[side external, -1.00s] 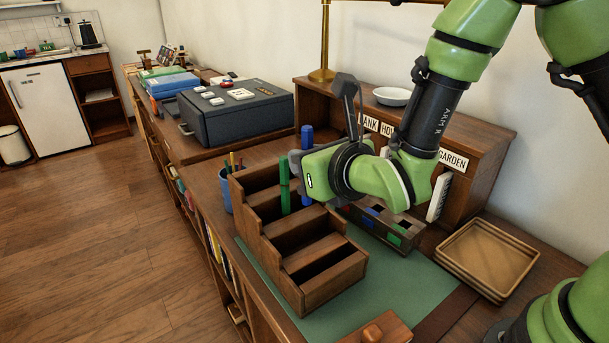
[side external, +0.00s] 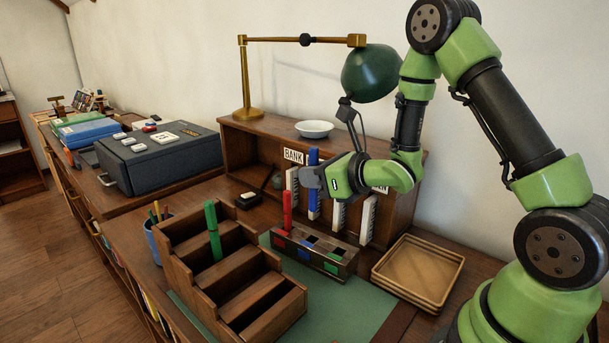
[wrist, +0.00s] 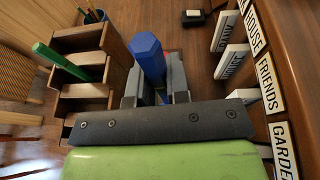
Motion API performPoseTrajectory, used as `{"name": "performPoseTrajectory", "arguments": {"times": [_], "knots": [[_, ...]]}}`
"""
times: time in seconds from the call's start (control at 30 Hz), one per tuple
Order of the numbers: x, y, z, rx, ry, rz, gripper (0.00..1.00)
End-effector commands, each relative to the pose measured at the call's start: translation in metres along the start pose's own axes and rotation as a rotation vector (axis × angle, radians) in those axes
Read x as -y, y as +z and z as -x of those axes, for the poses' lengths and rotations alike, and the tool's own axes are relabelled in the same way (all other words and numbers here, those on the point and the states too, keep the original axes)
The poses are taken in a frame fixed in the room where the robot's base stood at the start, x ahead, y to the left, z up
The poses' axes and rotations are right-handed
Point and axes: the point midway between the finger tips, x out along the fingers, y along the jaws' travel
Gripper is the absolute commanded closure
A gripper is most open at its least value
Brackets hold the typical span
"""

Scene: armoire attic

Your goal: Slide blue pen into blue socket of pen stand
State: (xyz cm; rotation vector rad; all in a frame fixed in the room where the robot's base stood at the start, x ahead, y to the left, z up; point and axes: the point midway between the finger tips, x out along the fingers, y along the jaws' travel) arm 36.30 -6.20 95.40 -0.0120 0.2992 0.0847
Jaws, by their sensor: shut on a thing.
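My gripper (side external: 318,180) is shut on the blue pen (side external: 313,200), which is upright. Its lower end shows above the dark pen stand (side external: 345,267), apart from it in the side view. The stand has red, blue (side external: 304,254) and green (side external: 331,267) marks on its front. The red pen (side external: 287,208) stands upright in the stand's left end. The green pen (side external: 212,232) leans in the stepped wooden organizer (side external: 262,318). In the wrist view, the blue pen (wrist: 147,55) rises between the jaws; its lower end and the sockets are hidden.
The organizer stands left of the pen stand. Behind is a shelf with labelled slots (side external: 293,156) and a white bowl (side external: 314,129) on top. Stacked wooden trays (side external: 418,270) lie to the right. A green lamp (side external: 370,73) hangs above. The green mat (side external: 350,305) is clear in front.

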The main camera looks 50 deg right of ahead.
Motion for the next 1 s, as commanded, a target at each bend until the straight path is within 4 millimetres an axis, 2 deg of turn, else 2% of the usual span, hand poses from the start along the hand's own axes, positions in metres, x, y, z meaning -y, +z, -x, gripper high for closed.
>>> {"name": "performPoseTrajectory", "arguments": {"times": [0.27, 0.73, 1.0], "knots": [[0.000, -0.003, -0.001, -0.002, 0.000, 0.000, 1.00], [0.000, -0.042, -0.013, -0.004, 0.000, -0.002, 1.00], [0.000, -0.055, -0.017, -0.001, 0.000, 0.000, 1.00]]}}
